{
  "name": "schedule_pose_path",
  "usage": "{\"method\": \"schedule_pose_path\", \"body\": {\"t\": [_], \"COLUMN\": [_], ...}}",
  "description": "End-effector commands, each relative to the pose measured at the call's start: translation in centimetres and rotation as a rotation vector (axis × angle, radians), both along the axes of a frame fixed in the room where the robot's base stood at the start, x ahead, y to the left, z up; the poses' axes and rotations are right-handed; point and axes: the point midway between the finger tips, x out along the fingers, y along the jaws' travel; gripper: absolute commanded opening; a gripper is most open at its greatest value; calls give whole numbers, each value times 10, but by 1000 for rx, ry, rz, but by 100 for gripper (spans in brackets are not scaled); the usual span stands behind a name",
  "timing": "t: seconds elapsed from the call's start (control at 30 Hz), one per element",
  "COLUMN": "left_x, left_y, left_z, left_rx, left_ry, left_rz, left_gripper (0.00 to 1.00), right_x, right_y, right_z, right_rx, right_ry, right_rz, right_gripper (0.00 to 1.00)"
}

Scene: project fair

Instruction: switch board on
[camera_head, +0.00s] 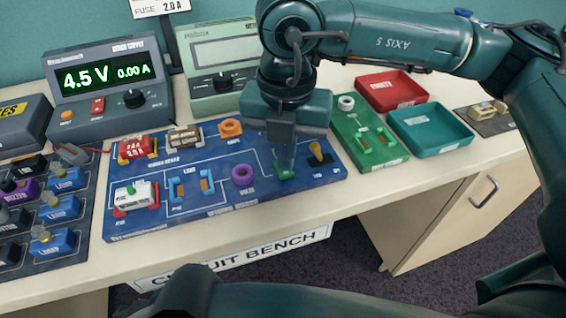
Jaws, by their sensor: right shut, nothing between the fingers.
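The blue circuit board (222,205) lies on the bench. A switch with a yellow lever (316,149) stands at its right end, its lever tipped towards the back. My right gripper (286,168) points down over the board just left of the switch. It is shut and empty, and a gap shows between it and the lever. A small green part (285,173) sits at the fingertips; whether they touch it I cannot tell. The gripper hides some of the board behind it. My left gripper is not in view.
A bench supply (110,88) reading 4.5 V and 0.00 A stands behind, beside a green meter (215,65). A green tray (370,140), red bin (392,90) and teal bin (431,129) lie right. A dark rack of parts (45,215) lies left.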

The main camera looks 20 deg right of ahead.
Motion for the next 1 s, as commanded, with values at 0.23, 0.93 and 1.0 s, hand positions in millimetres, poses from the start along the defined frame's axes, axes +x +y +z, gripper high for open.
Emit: {"method": "schedule_pose_path", "body": {"t": [0.23,0.93,1.0], "left_x": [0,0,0], "left_y": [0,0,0], "left_z": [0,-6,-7], "left_rx": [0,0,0], "left_ry": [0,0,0], "left_rz": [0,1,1], "left_gripper": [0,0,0], "right_x": [0,0,0], "right_y": [0,0,0], "right_z": [0,-5,-6], "right_rx": [0,0,0], "right_ry": [0,0,0], "right_rz": [0,0,0], "right_gripper": [0,0,0]}}
